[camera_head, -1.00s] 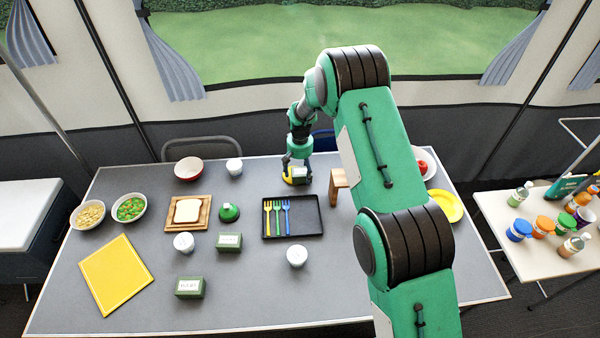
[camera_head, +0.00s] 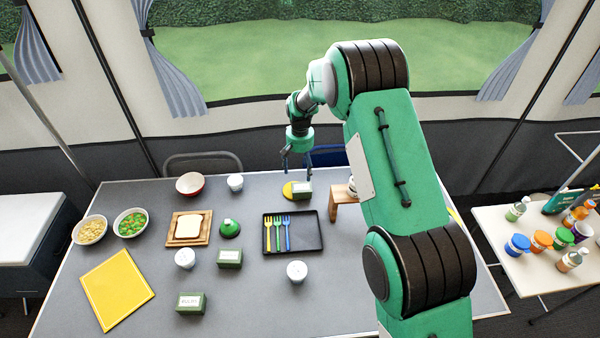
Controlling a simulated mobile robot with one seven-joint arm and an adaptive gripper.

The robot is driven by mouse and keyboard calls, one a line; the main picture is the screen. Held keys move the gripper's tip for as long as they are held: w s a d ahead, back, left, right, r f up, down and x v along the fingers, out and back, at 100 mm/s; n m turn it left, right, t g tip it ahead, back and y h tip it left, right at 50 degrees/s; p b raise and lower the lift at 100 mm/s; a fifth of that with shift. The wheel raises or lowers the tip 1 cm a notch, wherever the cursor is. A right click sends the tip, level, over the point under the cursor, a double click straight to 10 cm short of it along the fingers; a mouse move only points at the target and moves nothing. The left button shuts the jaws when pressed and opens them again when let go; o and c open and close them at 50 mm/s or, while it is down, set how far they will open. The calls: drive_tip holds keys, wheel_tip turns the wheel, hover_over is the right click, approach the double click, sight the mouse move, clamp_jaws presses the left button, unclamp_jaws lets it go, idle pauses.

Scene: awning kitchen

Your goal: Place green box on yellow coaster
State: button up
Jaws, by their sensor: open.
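A green box (camera_head: 302,190) with a pale label rests at the back of the table, overlapping the right part of the round yellow coaster (camera_head: 288,190). The coaster's left part shows bare. My gripper (camera_head: 297,174) is open and empty, a little above and behind the box, apart from it. Two more green boxes stand nearer the front, one at the middle left (camera_head: 229,258) and one at the front left (camera_head: 191,303). How far the box's base lies on the coaster is hard to tell.
A black tray (camera_head: 310,250) with several forks lies in front of the coaster. A wooden stand (camera_head: 341,194) stands right of it, partly behind my arm. A white cup (camera_head: 235,182) and a red-and-white bowl (camera_head: 190,184) stand to the left.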

drive_tip(key=shift+r, duration=0.15)
idle(0.7)
drive_tip(key=s+d+r+t, duration=0.1)
drive_tip(key=s+d+r, duration=0.2)
drive_tip(key=s+r, duration=0.6)
drive_tip(key=s+d+r+t, duration=0.15)
drive_tip(key=s+r, duration=0.35)
drive_tip(key=r, duration=0.8)
drive_tip(key=s+d+r, duration=0.4)
drive_tip(key=s+r, duration=0.3)
drive_tip(key=r, duration=0.4)
drive_tip(key=s+d+r+t, duration=0.1)
drive_tip(key=s+d+r, duration=0.1)
drive_tip(key=s, duration=1.3)
drive_tip(key=s+d+r+t, duration=0.2)
drive_tip(key=s+r, duration=0.1)
drive_tip(key=s, duration=1.3)
drive_tip(key=shift+d, duration=0.35)
